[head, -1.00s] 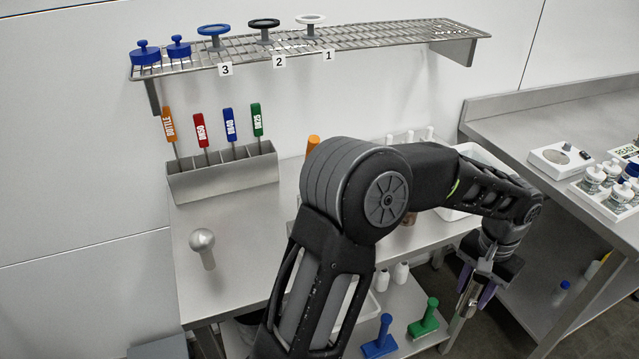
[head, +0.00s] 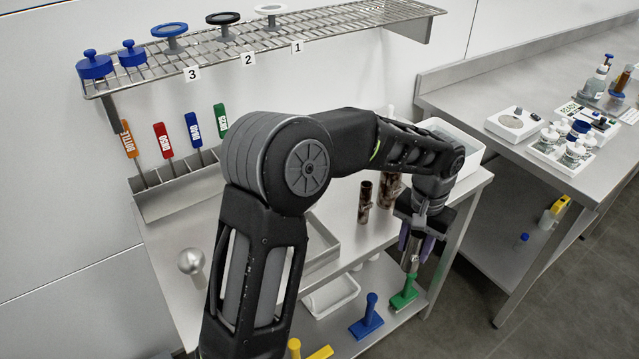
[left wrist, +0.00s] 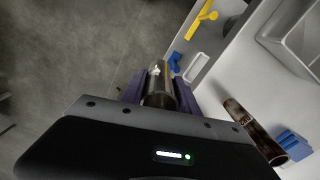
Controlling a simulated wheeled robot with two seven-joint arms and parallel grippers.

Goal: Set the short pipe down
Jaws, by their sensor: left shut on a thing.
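The short pipe (head: 411,256) is a bare steel tube. My left gripper (head: 416,246) is shut on it, with a purple finger on either side. It hangs near the front right edge of the steel table (head: 345,258), above the green-handled tool on the lower shelf in the picture. In the left wrist view the pipe (left wrist: 158,86) sits between the fingers of the left gripper (left wrist: 159,92), with grey floor beyond it. I see no contact between the pipe and any surface. My right gripper is not in view.
Two brown-stained pipes (head: 365,202) stand on the table behind my left gripper. A white bin (head: 447,134) is at the back right. The lower shelf holds blue (head: 367,318) and green (head: 404,292) tools. A second bench (head: 470,105) stands right, across open floor.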

